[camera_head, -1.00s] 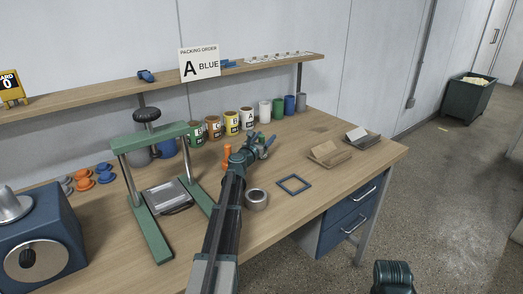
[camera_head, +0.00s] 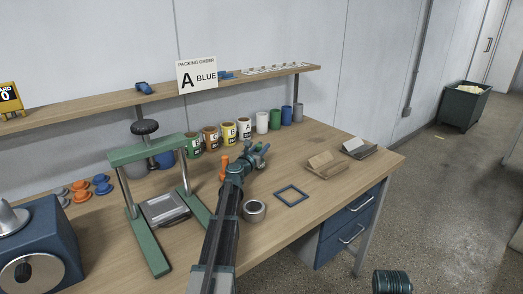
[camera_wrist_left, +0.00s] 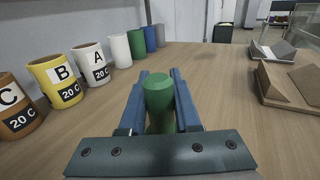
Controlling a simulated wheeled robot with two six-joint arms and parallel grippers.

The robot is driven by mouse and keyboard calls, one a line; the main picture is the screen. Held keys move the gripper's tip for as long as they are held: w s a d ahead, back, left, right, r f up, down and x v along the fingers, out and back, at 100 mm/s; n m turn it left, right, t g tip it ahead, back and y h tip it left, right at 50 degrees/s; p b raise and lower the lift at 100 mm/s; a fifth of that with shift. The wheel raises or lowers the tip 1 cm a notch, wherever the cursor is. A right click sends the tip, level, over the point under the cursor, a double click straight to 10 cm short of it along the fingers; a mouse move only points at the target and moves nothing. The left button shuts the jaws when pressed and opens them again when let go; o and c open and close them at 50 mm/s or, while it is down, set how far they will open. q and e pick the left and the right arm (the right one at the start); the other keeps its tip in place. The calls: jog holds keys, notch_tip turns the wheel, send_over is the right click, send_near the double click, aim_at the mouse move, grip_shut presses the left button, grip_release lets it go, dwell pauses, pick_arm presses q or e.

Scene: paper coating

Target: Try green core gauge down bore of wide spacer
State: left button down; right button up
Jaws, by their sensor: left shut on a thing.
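My left gripper (camera_head: 258,157) is shut on the green core gauge, a plain green cylinder that stands between the two blue fingers in the left wrist view (camera_wrist_left: 159,96). Its lower part is hidden by the gripper body. The gripper is above the bench, before the row of cups. A short grey ring with a dark opening, which looks like the wide spacer (camera_head: 254,211), sits on the bench nearer to me, beside my left forearm. The gauge is apart from it.
Labelled cups (camera_head: 228,131) and plain coloured cups (camera_head: 275,119) line the back. A blue square frame (camera_head: 305,197) lies flat right of the spacer. Wooden blocks (camera_head: 325,164) are farther right. A green press (camera_head: 145,245) stands left, with an orange peg (camera_head: 224,165) between.

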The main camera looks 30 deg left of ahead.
pick_arm(q)
jog(key=shift+r+p, duration=0.4)
jog(key=shift+r, duration=0.25)
jog(key=s+d+r+p, duration=0.3)
jog(key=s+d, duration=0.6)
jog(key=d, duration=0.3)
jog(key=shift+s+d, duration=0.35)
jog(key=shift+d, duration=0.05)
pick_arm(e)
notch_tip(320, 180, up, 4)
jog(key=shift+r, duration=0.15)
pick_arm(q)
jog(key=shift+r, duration=0.1)
